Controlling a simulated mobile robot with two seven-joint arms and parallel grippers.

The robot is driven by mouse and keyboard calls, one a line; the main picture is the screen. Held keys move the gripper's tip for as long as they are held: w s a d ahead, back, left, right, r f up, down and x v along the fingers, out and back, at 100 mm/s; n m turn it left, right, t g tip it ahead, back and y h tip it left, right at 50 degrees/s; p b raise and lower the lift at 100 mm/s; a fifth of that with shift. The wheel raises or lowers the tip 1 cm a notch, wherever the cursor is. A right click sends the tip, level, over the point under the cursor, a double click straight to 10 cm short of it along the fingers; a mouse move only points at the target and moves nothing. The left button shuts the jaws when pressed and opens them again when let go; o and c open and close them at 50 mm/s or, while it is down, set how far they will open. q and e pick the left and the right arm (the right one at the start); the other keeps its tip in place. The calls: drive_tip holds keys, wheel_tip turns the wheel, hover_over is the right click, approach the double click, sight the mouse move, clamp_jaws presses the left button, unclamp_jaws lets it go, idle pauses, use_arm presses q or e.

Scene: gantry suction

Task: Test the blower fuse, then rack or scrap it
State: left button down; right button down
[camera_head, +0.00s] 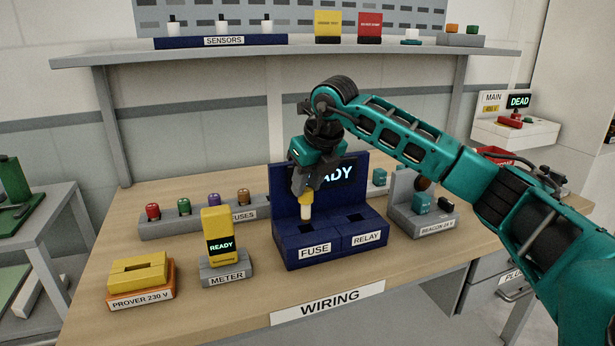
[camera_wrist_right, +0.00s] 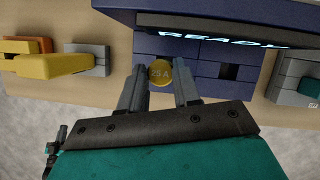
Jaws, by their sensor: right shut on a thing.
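A fuse with a yellow cap (camera_head: 306,198) and a pale body is held upright in my right gripper (camera_head: 305,190). In the right wrist view, the fuse cap (camera_wrist_right: 159,72) reads 25 A and sits between the two fingers (camera_wrist_right: 160,90). The fuse is over the FUSE side of the blue tester (camera_head: 298,246); I cannot tell whether its lower end has entered the slot. The tester's screen (camera_head: 336,174) reads READY, partly hidden by my gripper. The fuse rack (camera_head: 190,224) holds red, green, purple and brown fuses. My left gripper is not in view.
A yellow meter (camera_head: 218,228) reading READY and an orange-yellow prover (camera_head: 138,278) stand left of the tester. The BEACON 24 V block (camera_head: 425,222) stands right. A red bin (camera_head: 497,154) is partly behind my arm. The MAIN panel display (camera_head: 518,101) reads DEAD. A shelf (camera_head: 290,52) overhangs the back.

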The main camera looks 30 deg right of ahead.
sight(310, 198)
drive_tip(key=shift+f, duration=0.4)
drive_tip(key=shift+f, duration=0.2)
drive_tip(key=shift+f+b, duration=1.6)
drive_tip(key=shift+f, duration=0.6)
drive_tip(key=c, duration=1.3)
unclamp_jaws()
drive_tip(key=o, duration=0.6)
drive_tip(key=shift+p+v, duration=0.35)
drive_tip(key=shift+v, duration=6.1)
